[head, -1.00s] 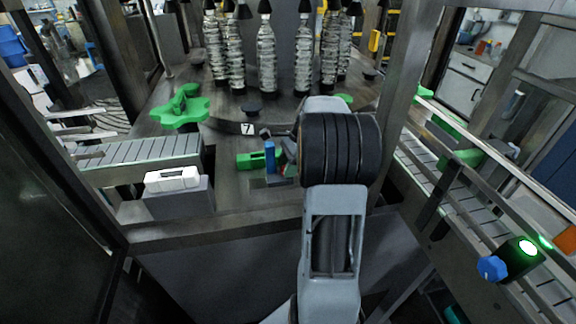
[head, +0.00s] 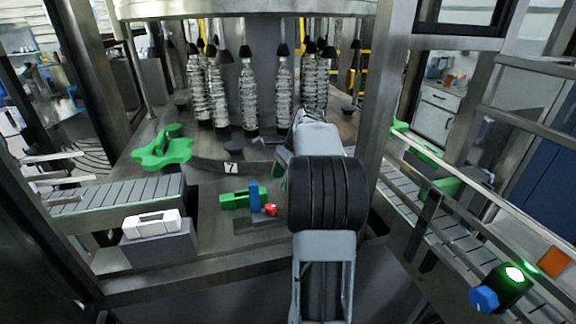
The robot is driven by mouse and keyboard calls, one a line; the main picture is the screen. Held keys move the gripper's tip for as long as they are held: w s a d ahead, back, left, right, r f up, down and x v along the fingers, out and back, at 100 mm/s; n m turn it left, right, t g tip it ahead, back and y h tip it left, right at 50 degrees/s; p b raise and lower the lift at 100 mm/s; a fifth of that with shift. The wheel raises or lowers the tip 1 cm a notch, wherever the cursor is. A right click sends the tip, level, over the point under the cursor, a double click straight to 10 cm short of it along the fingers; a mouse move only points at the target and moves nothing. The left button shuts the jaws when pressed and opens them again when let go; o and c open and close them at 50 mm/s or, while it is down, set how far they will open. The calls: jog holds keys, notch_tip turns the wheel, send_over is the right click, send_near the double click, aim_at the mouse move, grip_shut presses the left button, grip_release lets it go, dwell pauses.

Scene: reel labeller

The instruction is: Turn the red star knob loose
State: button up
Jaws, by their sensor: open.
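The red star knob (head: 271,209) is small and sits low on the machine deck, at the right side of an upright blue block (head: 254,197). A green block (head: 235,200) lies to the left of the blue one. My arm reaches forward over the deck just right of the knob.
A green star wheel (head: 163,150) stands at left behind a conveyor (head: 118,193). A white device (head: 151,223) sits on a grey box in front. Bottles hang at the back. A metal post (head: 389,110) and a right conveyor (head: 405,190) flank my arm.

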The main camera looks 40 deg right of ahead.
jog(key=shift+v, duration=2.35)
